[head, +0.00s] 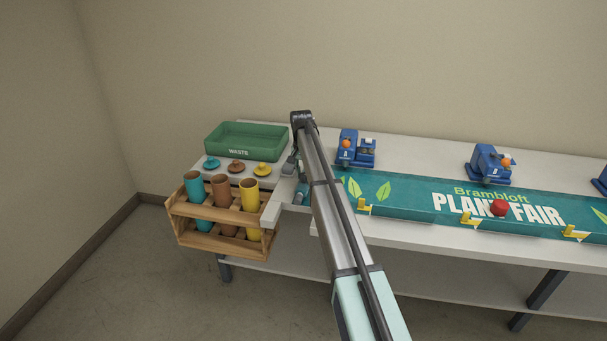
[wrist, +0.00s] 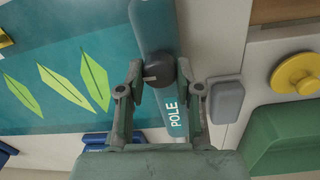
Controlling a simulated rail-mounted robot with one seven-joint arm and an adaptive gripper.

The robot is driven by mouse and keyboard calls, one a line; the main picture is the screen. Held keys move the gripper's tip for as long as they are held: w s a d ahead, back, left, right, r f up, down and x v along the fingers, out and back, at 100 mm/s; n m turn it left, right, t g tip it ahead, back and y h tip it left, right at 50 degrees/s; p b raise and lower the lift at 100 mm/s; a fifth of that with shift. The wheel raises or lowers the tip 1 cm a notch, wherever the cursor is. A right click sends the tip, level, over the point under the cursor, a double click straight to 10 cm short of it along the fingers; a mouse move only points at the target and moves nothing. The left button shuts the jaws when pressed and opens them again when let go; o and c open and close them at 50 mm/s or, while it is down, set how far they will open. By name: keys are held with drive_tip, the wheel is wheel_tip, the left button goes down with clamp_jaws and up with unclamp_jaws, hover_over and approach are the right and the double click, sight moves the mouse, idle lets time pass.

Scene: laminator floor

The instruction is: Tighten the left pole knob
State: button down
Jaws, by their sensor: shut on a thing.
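The left pole (wrist: 154,25) is a teal tube marked "POLE", lying at the left end of the banner; part of it shows beside my arm in the head view (head: 301,192). The dark grey knob (wrist: 161,68) sits on the pole. My gripper (wrist: 160,80) has one finger on each side of the knob and is shut on it. In the head view my arm reaches over the table, and the knob is hidden there. The teal "Brambloft Plant Fair" banner (head: 405,200) lies flat to the right of the pole.
A green waste tray (head: 256,151) stands behind teal, brown and yellow lids (head: 262,169). A wooden rack (head: 185,209) holds coloured tubes at the table's left end. Blue clamps (head: 346,147) line the banner's back edge. A red knob-like object (head: 499,208) is on the banner.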

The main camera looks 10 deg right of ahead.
sight(302, 174)
drive_tip(key=c, duration=0.8)
unclamp_jaws()
drive_tip(key=shift+o, duration=0.2)
wheel_tip(302, 174, up, 12)
drive_tip(key=shift+w+a, duration=0.15)
drive_tip(key=shift+a, duration=0.05)
drive_tip(key=shift+a+f, duration=0.1)
